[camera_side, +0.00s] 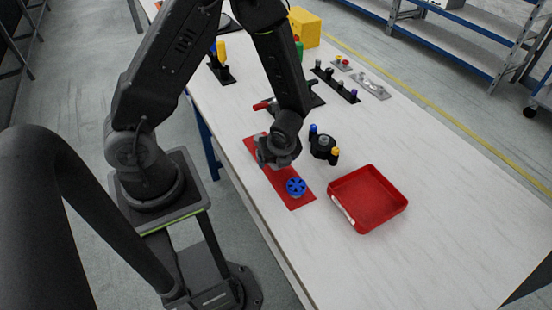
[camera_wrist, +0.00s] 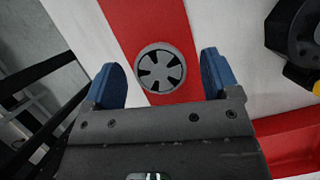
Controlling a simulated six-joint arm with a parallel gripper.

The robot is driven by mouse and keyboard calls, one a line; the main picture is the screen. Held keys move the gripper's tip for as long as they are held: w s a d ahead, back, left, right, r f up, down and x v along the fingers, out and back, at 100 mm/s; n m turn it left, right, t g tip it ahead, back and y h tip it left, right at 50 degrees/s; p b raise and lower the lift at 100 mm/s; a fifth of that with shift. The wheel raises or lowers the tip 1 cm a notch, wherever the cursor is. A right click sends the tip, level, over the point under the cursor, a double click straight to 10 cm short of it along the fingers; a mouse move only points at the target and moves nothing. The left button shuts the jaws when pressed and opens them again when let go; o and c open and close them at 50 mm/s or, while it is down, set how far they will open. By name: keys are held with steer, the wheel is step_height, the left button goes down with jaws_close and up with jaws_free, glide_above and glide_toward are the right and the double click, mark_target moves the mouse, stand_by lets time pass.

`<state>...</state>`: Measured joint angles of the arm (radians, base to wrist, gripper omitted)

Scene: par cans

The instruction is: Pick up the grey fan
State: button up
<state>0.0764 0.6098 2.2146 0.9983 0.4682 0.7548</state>
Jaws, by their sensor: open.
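The grey fan (camera_wrist: 161,67) lies flat on the red mat (camera_wrist: 145,20), seen from above in the wrist view. My gripper (camera_wrist: 163,75) is open, with its blue fingertips to the left and right of the fan in that view and apart from it. In the side view my gripper (camera_side: 275,158) hangs low over the middle of the red mat (camera_side: 299,204) and hides most of what lies under it. A blue fan (camera_side: 296,187) lies near the front end of the mat.
A red tray (camera_side: 368,200) stands to the right of the mat, empty. A black fixture (camera_side: 323,146) with blue and yellow posts stands close to the right of my gripper. Other parts stand farther back, with a yellow box (camera_side: 305,27). The table's right side is clear.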

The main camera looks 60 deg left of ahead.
steer(key=c, duration=1)
steer(key=shift+r, duration=0.85)
step_height(320, 180, up, 3)
steer(key=shift+f, duration=0.15)
steer(key=s+a+r, duration=0.6)
steer(key=a, duration=0.3)
steer(key=w+a, duration=0.4)
steer(key=w, duration=0.5)
steer(key=w+a, duration=0.5)
steer(key=w, duration=0.4)
steer(key=w+a+r, duration=0.1)
steer(key=w+a, duration=0.3)
steer(key=w, duration=0.6)
steer(key=shift+a, duration=0.35)
steer(key=shift+w+a+f, duration=0.15)
steer(key=shift+w+f, duration=0.05)
steer(key=shift+w, duration=0.05)
